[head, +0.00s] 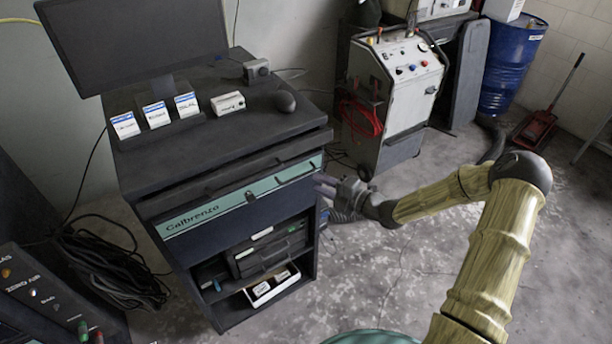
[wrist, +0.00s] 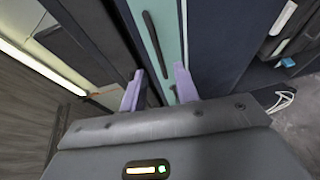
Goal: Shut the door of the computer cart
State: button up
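The computer cart (head: 222,153) is dark, with a monitor on top. Its front has a teal strip (head: 195,217) lettered "Calbrenzo" with a dark handle (wrist: 155,45). A dark blue panel (head: 232,229) hangs below the strip; I cannot tell for sure whether this is the door. Below it the lower compartment stands open, showing a dark device (head: 270,249) and a shelf. My gripper (head: 322,186) is at the right end of the strip. In the wrist view its purple fingers (wrist: 158,90) are apart beside the teal and dark front; contact is unclear.
A white wheeled machine (head: 395,90) with red cables stands behind to the right, near a blue drum (head: 508,65) and a red floor jack (head: 537,128). Black cables (head: 115,262) lie left of the cart.

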jog(key=p+x, duration=0.1)
jog(key=x, duration=0.4)
jog(key=shift+w+a, duration=0.25)
jog(key=shift+a, duration=0.05)
grip_shut()
